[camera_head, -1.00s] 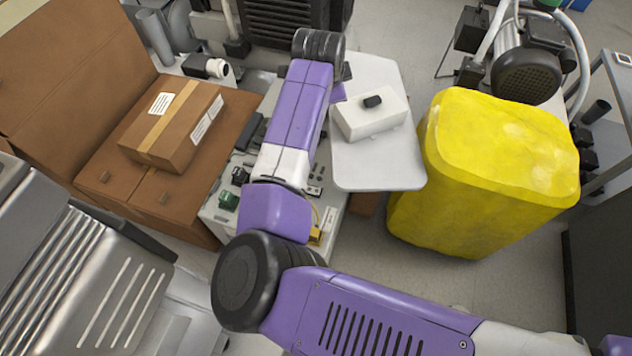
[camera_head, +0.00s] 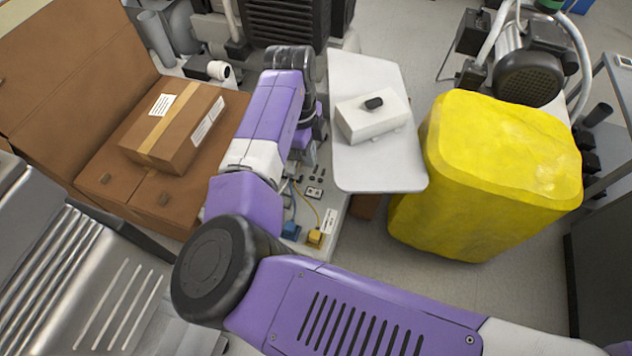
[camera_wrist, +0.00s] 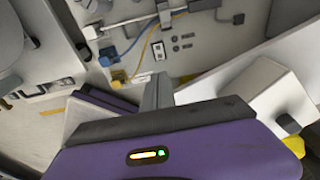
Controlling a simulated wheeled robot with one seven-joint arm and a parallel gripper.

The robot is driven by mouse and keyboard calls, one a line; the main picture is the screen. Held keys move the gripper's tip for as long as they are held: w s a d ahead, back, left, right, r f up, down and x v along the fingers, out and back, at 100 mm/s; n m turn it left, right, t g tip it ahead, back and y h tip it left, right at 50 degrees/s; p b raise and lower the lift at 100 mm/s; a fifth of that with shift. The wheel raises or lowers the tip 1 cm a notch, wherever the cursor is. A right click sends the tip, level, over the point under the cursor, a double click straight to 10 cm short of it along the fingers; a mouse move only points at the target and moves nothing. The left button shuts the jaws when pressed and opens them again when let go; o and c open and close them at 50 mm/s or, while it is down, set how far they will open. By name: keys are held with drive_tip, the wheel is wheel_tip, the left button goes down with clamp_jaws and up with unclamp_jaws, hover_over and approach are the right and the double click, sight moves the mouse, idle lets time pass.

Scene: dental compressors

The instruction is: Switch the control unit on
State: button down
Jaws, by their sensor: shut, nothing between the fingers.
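A white box with a black knob or switch on top (camera_head: 372,115) sits on a pale board. I cannot tell for sure whether it is the control unit. Left of it, a light grey panel (camera_head: 332,190) carries small dark switches, a blue connector (camera_head: 291,231) and a yellow connector (camera_head: 315,238). My arm covers part of this panel. In the wrist view, my gripper (camera_wrist: 158,88) is shut and empty, in front of the panel. A small rocker-like part (camera_wrist: 158,50) shows just above the fingertips.
The pale board (camera_head: 375,175) borders the panel on the right. A yellow covered bulk (camera_head: 490,170) stands farther right. A cardboard box (camera_head: 172,128) lies on larger cartons at left. Cables run across the panel near my gripper.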

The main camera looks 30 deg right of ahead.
sight(318, 193)
drive_tip(key=f+b, duration=0.2)
drive_tip(key=f, duration=0.2)
drive_tip(key=f+b, duration=0.2)
drive_tip(key=f, duration=0.3)
drive_tip(key=s+d+f+b, duration=0.1)
drive_tip(key=f+b, duration=0.1)
drive_tip(key=f, duration=0.2)
drive_tip(key=shift+d+f, duration=0.1)
drive_tip(key=shift+f, duration=0.15)
drive_tip(key=shift+s+f, duration=0.1)
drive_tip(key=shift+f, duration=0.05)
